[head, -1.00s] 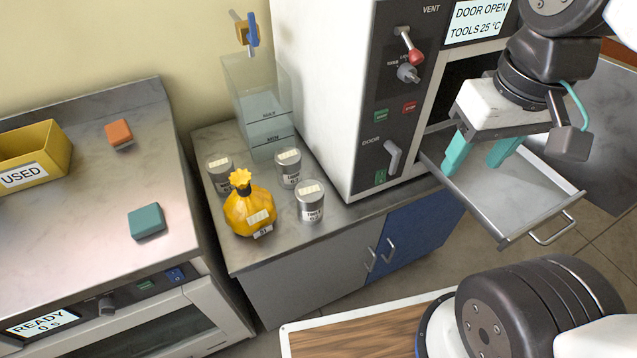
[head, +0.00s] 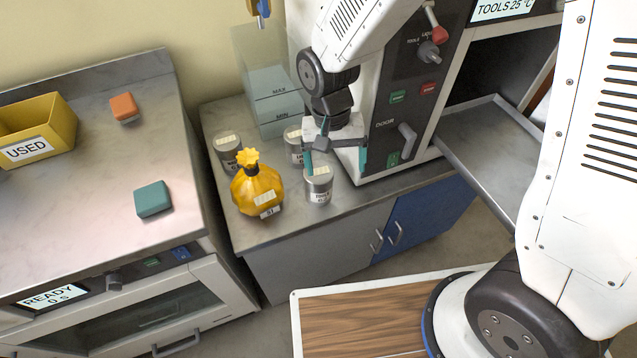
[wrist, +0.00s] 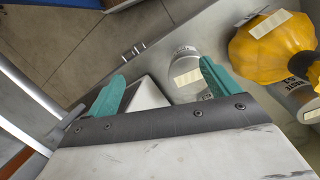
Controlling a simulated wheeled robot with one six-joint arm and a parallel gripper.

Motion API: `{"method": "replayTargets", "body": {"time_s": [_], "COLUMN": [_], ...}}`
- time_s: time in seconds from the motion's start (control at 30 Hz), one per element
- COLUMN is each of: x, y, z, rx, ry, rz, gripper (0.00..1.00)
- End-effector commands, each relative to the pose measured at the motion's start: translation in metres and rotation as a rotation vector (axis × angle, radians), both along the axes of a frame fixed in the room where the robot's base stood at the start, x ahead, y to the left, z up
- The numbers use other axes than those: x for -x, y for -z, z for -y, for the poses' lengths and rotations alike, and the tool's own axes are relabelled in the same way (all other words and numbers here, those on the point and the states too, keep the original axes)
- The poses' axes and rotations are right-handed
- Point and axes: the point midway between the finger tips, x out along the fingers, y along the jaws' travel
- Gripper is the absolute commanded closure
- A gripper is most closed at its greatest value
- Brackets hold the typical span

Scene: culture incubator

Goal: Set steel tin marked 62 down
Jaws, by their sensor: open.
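Three grey steel tins with pale labels stand upright on the steel counter: a front tin (head: 318,190), a back tin (head: 293,142) and a left tin (head: 228,150). Their numbers are too small to read for certain, so I cannot tell which is 62. My gripper (head: 336,160) is open above the counter, its teal fingers by the front tin and the incubator's corner. It partly hides the back tin. In the wrist view one tin (wrist: 186,62) shows beyond the right finger; nothing is clasped between the fingers (wrist: 162,88).
A yellow bottle (head: 257,190) stands left of the front tin. The white incubator with its door handle (head: 407,140) rises close on the right. Its pulled-out tray (head: 490,150) looks bare. A clear tank (head: 270,95) stands behind the tins.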

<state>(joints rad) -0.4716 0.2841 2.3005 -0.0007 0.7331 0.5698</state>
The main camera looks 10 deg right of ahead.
Motion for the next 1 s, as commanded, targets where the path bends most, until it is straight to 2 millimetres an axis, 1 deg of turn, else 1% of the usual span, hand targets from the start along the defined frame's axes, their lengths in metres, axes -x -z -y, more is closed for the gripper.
{"method": "replayTargets", "body": {"time_s": [0.03,0.1,0.2,0.27,0.57,0.73,0.8,0.9,1.0], "x": [-0.009,-0.027,-0.044,-0.047,-0.045,-0.036,-0.036,-0.037,-0.037], "y": [0.016,0.027,0.028,0.029,0.059,0.084,0.094,0.102,0.105], "z": [-0.010,-0.024,-0.032,-0.034,-0.033,-0.030,-0.030,-0.030,-0.030], "rx": [0.001,-0.018,-0.046,-0.054,-0.054,-0.052,-0.053,-0.055,-0.055], "ry": [0.046,0.143,0.249,0.285,0.309,0.308,0.308,0.308,0.308], "rz": [0.020,0.082,0.146,0.162,0.167,0.164,0.165,0.168,0.168], "gripper": [0.12,0.12,0.12,0.12,0.12,0.12,0.12,0.12,0.12]}}
